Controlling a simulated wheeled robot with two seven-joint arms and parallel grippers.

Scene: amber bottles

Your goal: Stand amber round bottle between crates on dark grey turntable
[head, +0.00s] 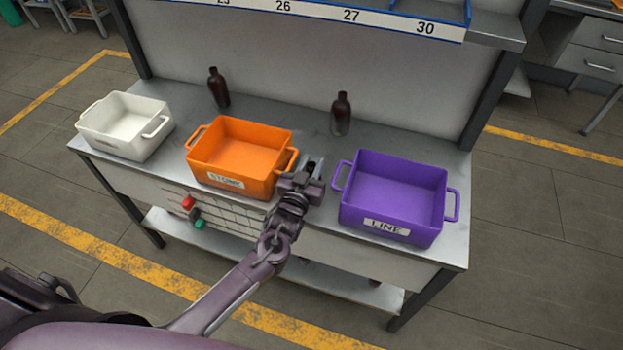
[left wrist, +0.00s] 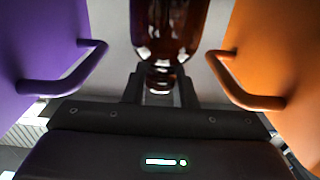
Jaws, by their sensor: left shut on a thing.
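My left gripper (head: 313,170) is low over the table, in the gap between the orange crate (head: 222,184) and the purple crate (head: 391,236). In the left wrist view its two fingers (left wrist: 160,84) are shut on an amber bottle (left wrist: 168,28), brown and glossy. In the head view my gripper mostly hides this bottle; I cannot tell whether it touches the table. The purple crate (left wrist: 30,50) and orange crate (left wrist: 285,60) flank it in the left wrist view. I see no dark grey turntable. My right gripper is not in view.
Two other dark brown bottles stand at the back, one behind the orange crate (head: 218,90) and one behind the gap (head: 341,115). A white crate (head: 125,147) stands at the left. A back panel (head: 300,60) closes the table's rear. The table's right end (head: 458,175) has little free room.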

